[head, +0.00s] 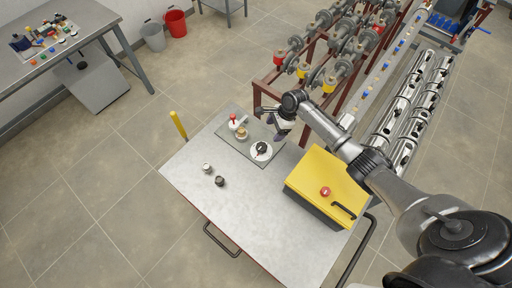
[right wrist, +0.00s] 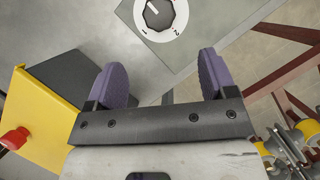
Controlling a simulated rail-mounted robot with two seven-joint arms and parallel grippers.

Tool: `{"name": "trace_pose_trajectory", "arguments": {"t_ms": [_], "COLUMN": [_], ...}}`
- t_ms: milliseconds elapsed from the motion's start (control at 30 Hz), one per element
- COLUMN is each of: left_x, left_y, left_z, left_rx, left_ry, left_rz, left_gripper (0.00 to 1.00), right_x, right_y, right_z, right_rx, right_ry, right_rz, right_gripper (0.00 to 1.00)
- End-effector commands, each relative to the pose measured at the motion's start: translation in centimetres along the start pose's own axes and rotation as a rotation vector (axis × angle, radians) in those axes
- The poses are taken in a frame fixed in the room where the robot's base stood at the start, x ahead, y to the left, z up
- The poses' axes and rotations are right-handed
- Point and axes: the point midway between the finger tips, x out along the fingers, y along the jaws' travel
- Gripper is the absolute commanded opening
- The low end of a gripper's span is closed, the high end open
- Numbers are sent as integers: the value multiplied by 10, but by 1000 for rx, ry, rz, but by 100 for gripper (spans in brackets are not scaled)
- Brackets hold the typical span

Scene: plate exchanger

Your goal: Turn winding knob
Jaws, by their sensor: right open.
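A black knob with a white pointer line sits on a round white dial plate (head: 261,151), at the near end of a grey panel on the table. I take this black knob (head: 262,147) to be the winding knob. It also shows at the top edge of the right wrist view (right wrist: 158,14), partly cut off, with dial marks around it. My right gripper (head: 280,134) hangs just right of the dial. Its two purple fingers (right wrist: 163,64) are spread apart with nothing between them, and the knob lies beyond them, untouched. My left gripper is not in view.
On the same panel (head: 262,128) stand a red-topped control (head: 233,122) and a brass-coloured knob (head: 241,133). Two small loose pieces (head: 207,168) (head: 220,181) lie on the table. A yellow box with a red button (head: 325,191) stands at right. The table's left front is clear.

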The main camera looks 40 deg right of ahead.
Motion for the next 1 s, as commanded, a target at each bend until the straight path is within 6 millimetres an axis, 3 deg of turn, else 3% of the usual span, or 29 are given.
{"name": "trace_pose_trajectory", "arguments": {"t_ms": [400, 600, 1000], "left_x": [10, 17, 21], "left_y": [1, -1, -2], "left_z": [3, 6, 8], "left_rx": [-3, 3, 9], "left_ry": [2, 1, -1], "left_rz": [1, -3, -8], "left_gripper": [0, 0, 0], "right_x": [78, 107, 126], "right_y": [1, 1, 1], "right_z": [1, 1, 1], "right_rx": [-3, -4, -6], "right_ry": [0, 1, 1], "right_rz": [2, 0, -1], "right_gripper": [78, 78, 78]}}
